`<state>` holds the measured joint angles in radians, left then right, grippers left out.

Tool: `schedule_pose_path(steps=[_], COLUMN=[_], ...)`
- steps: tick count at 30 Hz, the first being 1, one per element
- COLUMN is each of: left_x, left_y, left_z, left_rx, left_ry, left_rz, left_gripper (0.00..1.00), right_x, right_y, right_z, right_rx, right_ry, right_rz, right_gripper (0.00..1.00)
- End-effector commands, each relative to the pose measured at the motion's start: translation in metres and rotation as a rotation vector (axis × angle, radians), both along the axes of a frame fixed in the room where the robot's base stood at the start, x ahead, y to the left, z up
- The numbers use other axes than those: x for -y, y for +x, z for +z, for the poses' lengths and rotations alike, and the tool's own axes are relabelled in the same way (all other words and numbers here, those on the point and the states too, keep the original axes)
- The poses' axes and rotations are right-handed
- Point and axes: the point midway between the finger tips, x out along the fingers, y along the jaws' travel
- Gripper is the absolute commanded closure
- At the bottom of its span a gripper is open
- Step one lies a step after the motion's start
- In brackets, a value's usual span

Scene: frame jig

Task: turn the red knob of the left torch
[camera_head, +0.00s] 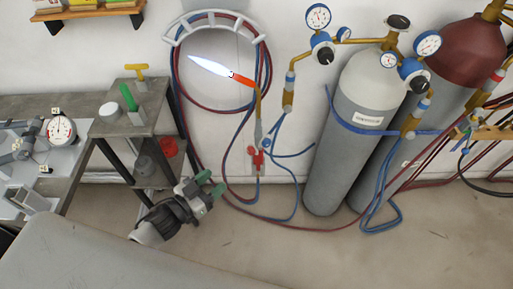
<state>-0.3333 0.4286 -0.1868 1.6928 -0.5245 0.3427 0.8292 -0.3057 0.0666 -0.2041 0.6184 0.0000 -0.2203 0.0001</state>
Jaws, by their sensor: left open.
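The left torch (258,122) hangs upright on the wall side, left of the gas cylinders. Its tip glows orange, and a blue-white flame (208,66) points to the upper left. The red knob (257,158) is low on the torch, with a small blue knob (268,143) beside it. My left gripper (211,183) has green fingertips and is open and empty. It is left of the red knob and a little lower in the picture, apart from it. My right gripper is not in view.
Red and blue hoses hang from a wall rack (212,18) and loop around the torch to the floor. A grey cylinder (345,150) with gauges stands at right. A metal shelf stand (130,125) is at left. A grey surface (110,265) fills the lower left.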

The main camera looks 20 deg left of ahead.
Motion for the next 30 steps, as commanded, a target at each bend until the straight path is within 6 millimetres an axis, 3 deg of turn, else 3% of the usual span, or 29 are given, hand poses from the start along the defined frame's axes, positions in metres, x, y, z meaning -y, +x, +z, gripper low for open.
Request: schedule_pose_path(steps=[1,5,21,30], left_x=[0.005,0.012,0.058,0.067], left_y=[0.000,0.003,0.078,0.092], left_z=[0.018,0.034,0.034,0.033], left_rx=[0.030,0.059,0.059,0.057], left_ry=[-0.010,-0.027,-0.029,-0.026], left_rz=[-0.030,-0.062,-0.059,-0.060], left_gripper=[0.46,0.46,0.46,0.46], right_x=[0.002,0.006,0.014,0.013], right_y=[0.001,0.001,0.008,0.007], right_z=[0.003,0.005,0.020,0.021], right_rx=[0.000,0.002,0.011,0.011], right_ry=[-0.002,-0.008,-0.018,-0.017], right_rz=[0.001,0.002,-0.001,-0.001], right_gripper=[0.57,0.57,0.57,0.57])
